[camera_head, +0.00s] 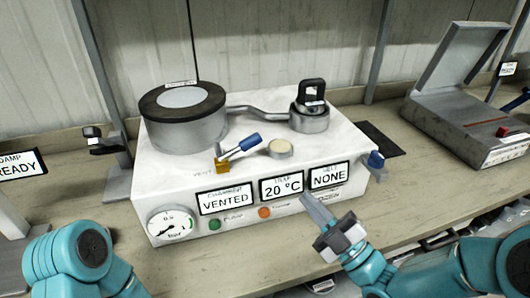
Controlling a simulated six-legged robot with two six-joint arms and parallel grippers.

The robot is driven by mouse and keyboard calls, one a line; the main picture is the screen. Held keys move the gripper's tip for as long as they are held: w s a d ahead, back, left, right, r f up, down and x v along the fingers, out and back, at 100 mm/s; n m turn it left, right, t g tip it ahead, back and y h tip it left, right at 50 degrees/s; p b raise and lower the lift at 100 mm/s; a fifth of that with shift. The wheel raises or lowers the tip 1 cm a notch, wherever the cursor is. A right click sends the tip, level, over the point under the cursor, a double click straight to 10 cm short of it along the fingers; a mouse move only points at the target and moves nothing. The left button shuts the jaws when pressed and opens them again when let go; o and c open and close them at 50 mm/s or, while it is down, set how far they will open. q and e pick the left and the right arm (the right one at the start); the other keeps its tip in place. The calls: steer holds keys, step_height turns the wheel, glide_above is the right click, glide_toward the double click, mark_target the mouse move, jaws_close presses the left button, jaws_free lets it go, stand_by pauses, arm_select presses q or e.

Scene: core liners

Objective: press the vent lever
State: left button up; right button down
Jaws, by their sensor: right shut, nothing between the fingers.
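The vent lever (240,147) has a blue handle and a brass base. It sits on top of the white machine (342,137), in front of the round chamber (188,124), with its handle slanting up to the right. A "VENT" label is beside its base. The chamber display (225,200) reads "VENTED".
The machine top also holds a capped metal fitting (309,118) joined by a pipe, and a round cream button (281,148). A gauge (170,226) and small buttons are on its front. An open grey case (463,116) stands at right.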

steer(key=p, duration=0.5)
glide_toward(259, 143)
steer(key=x, duration=0.5)
steer(key=shift+w+a+r, duration=0.1)
steer(key=shift+w+a, duration=0.15)
steer(key=shift+w, duration=0.05)
steer(key=shift+w+a+r, duration=0.1)
steer(key=shift+w+a, duration=0.2)
steer(key=shift+w, duration=0.1)
